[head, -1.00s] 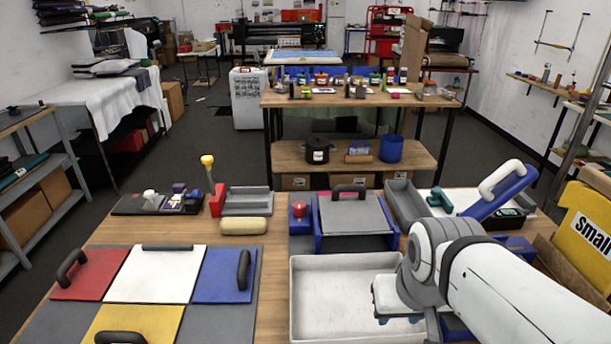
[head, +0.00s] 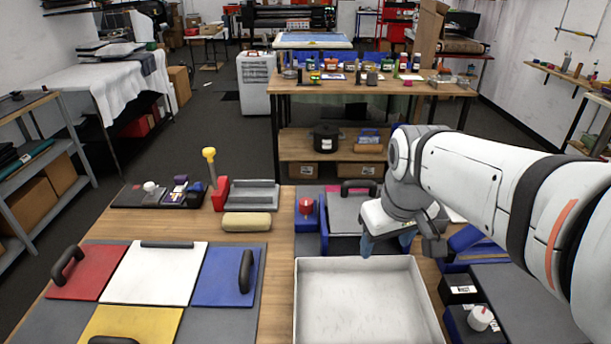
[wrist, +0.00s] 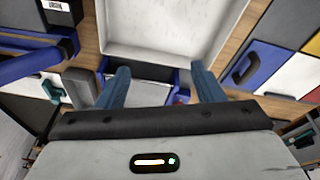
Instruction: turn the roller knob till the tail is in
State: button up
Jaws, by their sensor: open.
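A red knob (head: 306,207) stands on a blue block at the left side of a blue-framed unit with a grey plate (head: 345,208) and a black handle. I cannot tell for sure that it is the roller knob. No film tail can be made out. My gripper (head: 388,244) hangs over the front right of this unit, behind the white tray (head: 350,262), and hides part of it. In the wrist view, its two blue fingers (wrist: 163,70) are spread with nothing between them, over the unit's blue edge.
The white tray is empty. To the right are black labelled boxes (head: 461,288) and a white cylindrical piece (head: 480,318).

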jog(key=w+a+r+n+g, duration=0.1)
jog(key=w+a+n, duration=0.15)
jog(key=w, duration=0.45)
jog(key=w+a+n, duration=0.1)
jog(key=w+n, duration=0.2)
jog(key=w, duration=0.3)
jog(key=n+g+b, duration=0.1)
jog(key=n+g, duration=0.1)
jog(key=n, duration=0.9)
send_over(306, 201)
notch_tip(306, 201, down, 11)
jog(key=shift+s+d+f, duration=0.1)
jog(key=shift+f, duration=0.05)
jog(key=shift+f+n, duration=0.25)
jog(key=shift+f, duration=0.4)
notch_tip(306, 201, down, 7)
jog(key=shift+p, duration=0.35)
jog(key=shift+c, duration=0.2)
